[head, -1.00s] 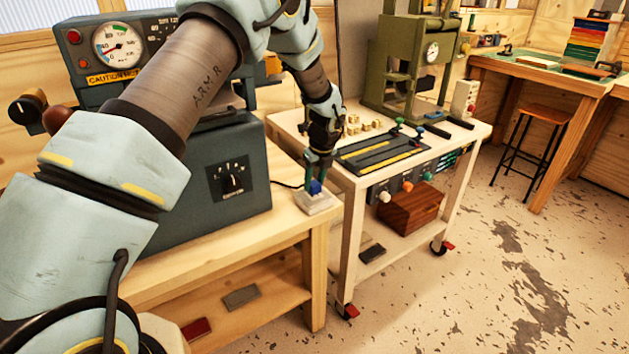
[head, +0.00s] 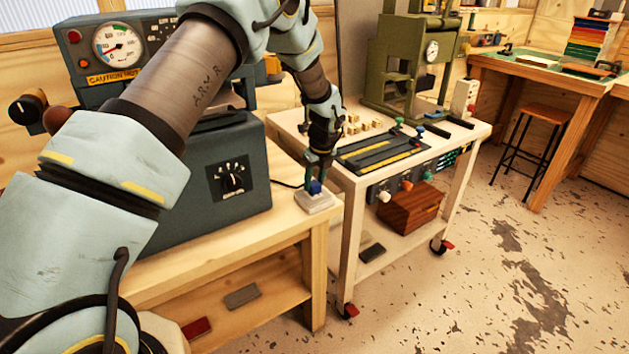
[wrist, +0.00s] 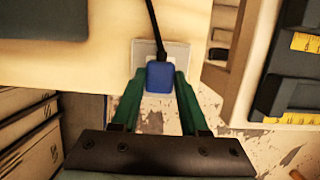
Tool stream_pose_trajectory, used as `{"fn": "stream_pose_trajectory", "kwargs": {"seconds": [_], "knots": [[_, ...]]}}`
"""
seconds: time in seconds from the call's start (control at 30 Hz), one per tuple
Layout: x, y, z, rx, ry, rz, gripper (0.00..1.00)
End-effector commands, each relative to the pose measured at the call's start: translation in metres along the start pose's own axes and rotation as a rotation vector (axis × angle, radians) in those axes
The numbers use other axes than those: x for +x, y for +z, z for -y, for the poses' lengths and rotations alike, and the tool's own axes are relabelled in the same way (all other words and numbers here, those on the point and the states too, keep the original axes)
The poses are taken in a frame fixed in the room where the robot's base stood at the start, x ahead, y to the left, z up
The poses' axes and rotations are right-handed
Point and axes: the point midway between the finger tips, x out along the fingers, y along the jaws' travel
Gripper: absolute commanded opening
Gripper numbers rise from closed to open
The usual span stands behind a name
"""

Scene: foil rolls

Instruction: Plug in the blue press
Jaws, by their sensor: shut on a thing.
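My gripper (head: 316,184) points down at the right front corner of the wooden bench. It is shut on a blue plug (head: 315,188), one green finger on each side. The plug is at the top of a pale socket block (head: 313,203) on the bench. In the wrist view the blue plug (wrist: 160,76) sits between the fingertips, over the pale socket plate (wrist: 176,52), with a black cord running up from it. I cannot tell how deep the plug sits. A blue-grey press (head: 215,180) with a dial stands on the bench, largely behind my arm.
A white wheeled cart (head: 352,190) stands close to the right, holding a dark tray (head: 385,150) and small pale blocks. A green press (head: 405,70) stands on its far end. A stool (head: 545,130) is further right. The floor at the front right is clear.

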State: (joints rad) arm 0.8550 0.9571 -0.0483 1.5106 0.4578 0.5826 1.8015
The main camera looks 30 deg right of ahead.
Motion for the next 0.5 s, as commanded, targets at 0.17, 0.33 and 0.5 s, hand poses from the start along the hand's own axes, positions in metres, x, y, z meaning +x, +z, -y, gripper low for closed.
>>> {"fn": "stream_pose_trajectory", "kwargs": {"seconds": [0.17,0.33,0.5], "knots": [[0.0039,-0.0009,0.0001,0.0,0.0,0.0,0.0],[0.0071,-0.0018,0.0001,0.0,0.0,0.0,0.0],[0.0103,-0.0026,0.0001,-0.001,0.0,0.0,0.0]]}}
